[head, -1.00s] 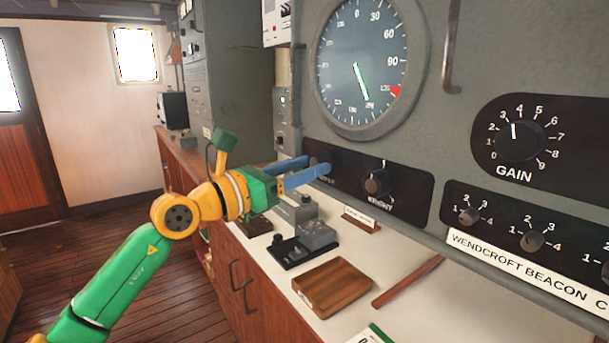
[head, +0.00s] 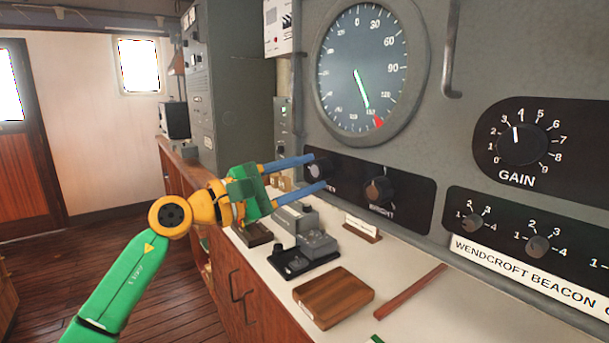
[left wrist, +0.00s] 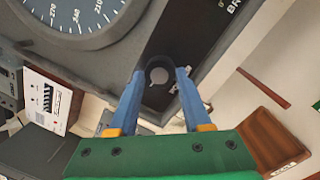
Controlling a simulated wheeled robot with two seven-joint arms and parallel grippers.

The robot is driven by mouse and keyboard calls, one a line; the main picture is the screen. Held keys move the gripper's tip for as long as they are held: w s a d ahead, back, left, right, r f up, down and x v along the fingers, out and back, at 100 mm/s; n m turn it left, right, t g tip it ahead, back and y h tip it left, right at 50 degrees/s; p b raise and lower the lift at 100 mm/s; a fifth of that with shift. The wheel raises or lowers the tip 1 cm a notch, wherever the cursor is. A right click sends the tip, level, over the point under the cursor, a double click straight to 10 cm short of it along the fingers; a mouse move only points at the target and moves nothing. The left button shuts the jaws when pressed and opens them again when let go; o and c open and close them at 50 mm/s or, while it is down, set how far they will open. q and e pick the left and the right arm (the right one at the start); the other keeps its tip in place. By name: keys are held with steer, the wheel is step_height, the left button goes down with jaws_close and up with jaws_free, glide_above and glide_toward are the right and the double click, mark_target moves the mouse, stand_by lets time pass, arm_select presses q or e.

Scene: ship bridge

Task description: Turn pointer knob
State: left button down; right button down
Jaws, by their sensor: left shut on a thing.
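The dark knob (head: 317,169) sits at the left end of the black strip under the big round dial (head: 362,70). My left gripper (head: 320,171) is shut on it, with one blue finger above and one below in the head view. In the left wrist view the round knob face (left wrist: 158,73) lies between the two fingertips (left wrist: 160,78). The label under the knob is partly covered by a finger. On the dial, the green line points down toward the lower right, and a red marker (head: 378,122) sits on the lower right rim. My right gripper is not in view.
The BRIGHT knob (head: 379,190) is just right of the held knob. The GAIN knob (head: 521,144) and several small selectors are farther right. Below, the counter holds a grey key device (head: 315,243), a wooden block (head: 333,297) and a reddish-brown bar (head: 410,305).

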arm_select(q)
steer(key=shift+r+m+g, duration=0.1)
steer(key=shift+m+g, duration=0.2)
steer(key=shift+m, duration=1.5)
steer(key=shift+m, duration=0.3)
steer(key=shift+c, duration=1.7)
jaws_free()
steer(key=shift+w, duration=0.1)
